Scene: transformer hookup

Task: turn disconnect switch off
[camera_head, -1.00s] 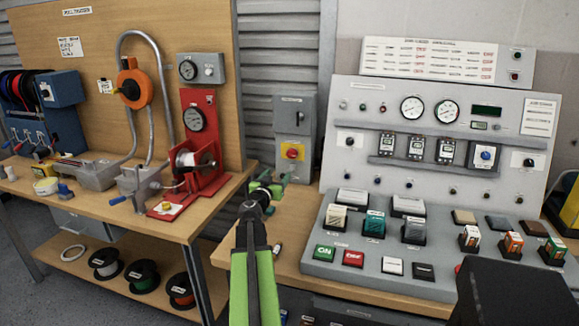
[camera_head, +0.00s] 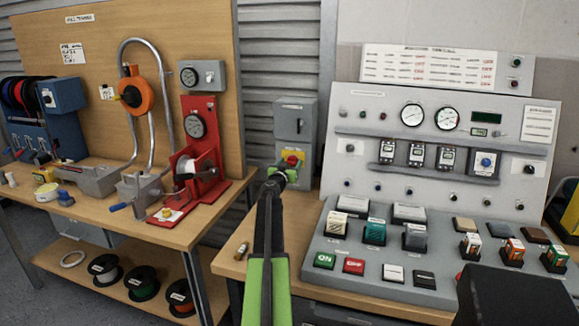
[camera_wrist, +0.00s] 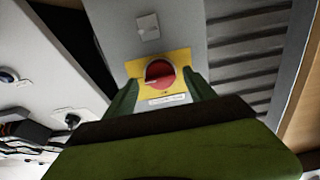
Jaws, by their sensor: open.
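The disconnect switch is a red rotary knob (camera_wrist: 159,73) on a yellow plate (camera_wrist: 178,57), set on the lower part of a grey wall box (camera_head: 294,118). In the wrist view the red knob lies between the tips of my gripper (camera_wrist: 161,90), with one green finger on each side. Whether the fingers touch the knob cannot be told. A pale mark shows on the knob's left side in that view. In the head view my open gripper (camera_head: 287,172) is in front of the knob and hides part of it.
A grey control console (camera_head: 440,215) with gauges and buttons stands close on the right. A wooden bench (camera_head: 190,232) with a red winch stand (camera_head: 203,150) is on the left.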

